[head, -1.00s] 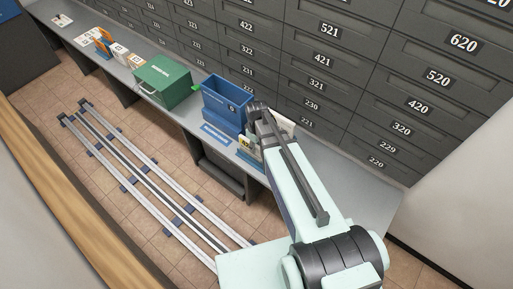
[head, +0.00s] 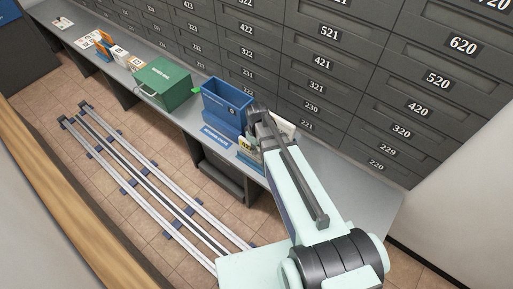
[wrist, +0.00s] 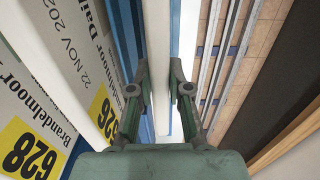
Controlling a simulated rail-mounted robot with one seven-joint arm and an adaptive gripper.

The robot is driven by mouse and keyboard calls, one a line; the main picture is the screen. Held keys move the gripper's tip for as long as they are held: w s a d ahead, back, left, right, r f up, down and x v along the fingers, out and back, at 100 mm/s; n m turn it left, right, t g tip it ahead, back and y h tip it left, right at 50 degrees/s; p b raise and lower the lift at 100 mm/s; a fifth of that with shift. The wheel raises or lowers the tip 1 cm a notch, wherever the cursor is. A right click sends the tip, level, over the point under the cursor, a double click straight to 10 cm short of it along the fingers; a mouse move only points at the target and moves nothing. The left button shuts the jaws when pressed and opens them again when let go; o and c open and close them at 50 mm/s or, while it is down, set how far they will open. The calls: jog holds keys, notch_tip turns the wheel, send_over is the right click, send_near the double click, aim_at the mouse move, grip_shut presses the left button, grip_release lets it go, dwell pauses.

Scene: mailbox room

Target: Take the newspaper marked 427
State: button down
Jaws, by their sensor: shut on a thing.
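In the wrist view my gripper (wrist: 160,92) is shut on a thin, white-edged newspaper (wrist: 159,50) seen edge-on. Its number does not show. To the left stand newspapers with yellow labels. In the head view my gripper (head: 258,116) is at the newspaper holder on the counter, right of the blue bin. My arm hides most of the holder. A small yellow label (head: 243,143) shows at its left, too small to read surely.
A blue bin (head: 226,102) stands close left of my gripper, with a green box (head: 162,82) further left on the grey counter (head: 355,190). Numbered mailboxes (head: 345,62) rise behind. Floor rails (head: 150,185) run in front. The counter is bare at right.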

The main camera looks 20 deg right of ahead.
jog(key=shift+r+p, duration=1.15)
jog(key=shift+r, duration=1)
